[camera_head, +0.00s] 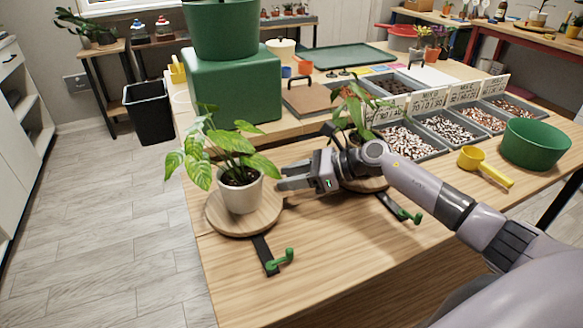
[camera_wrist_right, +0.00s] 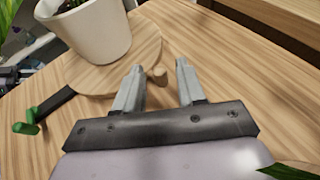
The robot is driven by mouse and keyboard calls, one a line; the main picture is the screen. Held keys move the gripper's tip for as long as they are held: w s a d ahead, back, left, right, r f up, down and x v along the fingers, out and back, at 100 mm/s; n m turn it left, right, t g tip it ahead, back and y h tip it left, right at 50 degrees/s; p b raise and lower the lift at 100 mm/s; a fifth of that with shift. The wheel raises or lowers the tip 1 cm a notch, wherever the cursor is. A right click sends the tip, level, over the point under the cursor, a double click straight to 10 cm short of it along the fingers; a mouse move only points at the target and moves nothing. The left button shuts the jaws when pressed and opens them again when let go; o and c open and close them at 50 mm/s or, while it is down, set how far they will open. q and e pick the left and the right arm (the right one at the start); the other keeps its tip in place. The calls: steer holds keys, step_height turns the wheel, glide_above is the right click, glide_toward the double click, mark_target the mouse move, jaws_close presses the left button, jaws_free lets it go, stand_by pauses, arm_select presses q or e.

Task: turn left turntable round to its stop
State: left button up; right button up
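The left turntable (camera_head: 218,222) is a round wooden disc bearing a white pot (camera_head: 241,194) with a leafy plant. A black bar (camera_head: 264,252) with a green hooked end piece (camera_head: 279,261) reaches from under its front edge. My right gripper (camera_head: 281,178) is open just right of the disc. In the right wrist view, a small wooden knob (camera_wrist_right: 158,76) on the rim of the disc (camera_wrist_right: 88,75) shows between the open fingertips (camera_wrist_right: 160,66); I cannot tell if they touch it. My left gripper is not in view.
A second turntable (camera_head: 366,184) with a plant stands to the right, partly hidden by my right arm, with its own green end piece (camera_head: 411,216). A green block (camera_head: 232,88) stands behind. Trays of pebbles (camera_head: 408,139) and a yellow scoop (camera_head: 483,164) lie right.

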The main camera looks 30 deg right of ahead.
step_height(320, 180, up, 20)
steer(key=p, duration=0.1)
stand_by(0.5)
